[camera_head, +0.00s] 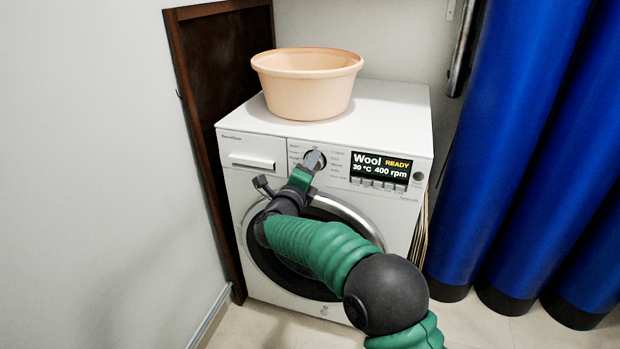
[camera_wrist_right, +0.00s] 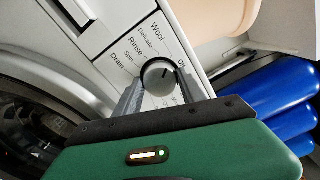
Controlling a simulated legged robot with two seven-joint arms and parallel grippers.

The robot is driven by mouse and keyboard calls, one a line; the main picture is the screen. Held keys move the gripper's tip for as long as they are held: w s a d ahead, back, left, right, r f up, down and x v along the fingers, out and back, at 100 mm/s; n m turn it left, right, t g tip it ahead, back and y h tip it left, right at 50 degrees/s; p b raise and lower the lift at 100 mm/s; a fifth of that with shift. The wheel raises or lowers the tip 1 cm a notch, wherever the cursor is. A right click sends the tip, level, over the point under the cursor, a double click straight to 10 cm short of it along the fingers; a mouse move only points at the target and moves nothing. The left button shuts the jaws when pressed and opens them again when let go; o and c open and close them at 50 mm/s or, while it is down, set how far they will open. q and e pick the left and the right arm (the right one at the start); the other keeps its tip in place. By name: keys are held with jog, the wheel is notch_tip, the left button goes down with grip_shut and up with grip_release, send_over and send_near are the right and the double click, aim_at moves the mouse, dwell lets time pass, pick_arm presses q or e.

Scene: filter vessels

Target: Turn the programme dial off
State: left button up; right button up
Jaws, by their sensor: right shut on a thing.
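The programme dial (camera_wrist_right: 158,74) is a round grey knob on the front panel of a white washing machine (camera_head: 388,105). In the right wrist view its labels include Wool, Rinse, Spin, Drain and Off. My right gripper (camera_wrist_right: 158,88) is shut on the dial, with one finger on each side. The display (camera_head: 380,170) reads "Wool READY 30 °C 400 rpm". My left gripper is not in view.
A peach basin (camera_head: 307,85) stands on top of the machine. Tall blue cylinders (camera_head: 510,130) stand at the right. A dark brown board (camera_head: 215,60) and a pale wall (camera_head: 90,150) are on the left. The round door (camera_head: 270,262) is below the panel, partly behind my arm.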

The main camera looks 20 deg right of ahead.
jog(key=shift+f+m+b, duration=0.2)
jog(key=shift+m+b, duration=3.55)
jog(key=shift+m, duration=0.15)
jog(key=shift+r, duration=0.1)
jog(key=o, duration=1.4)
jog(key=shift+c, duration=0.2)
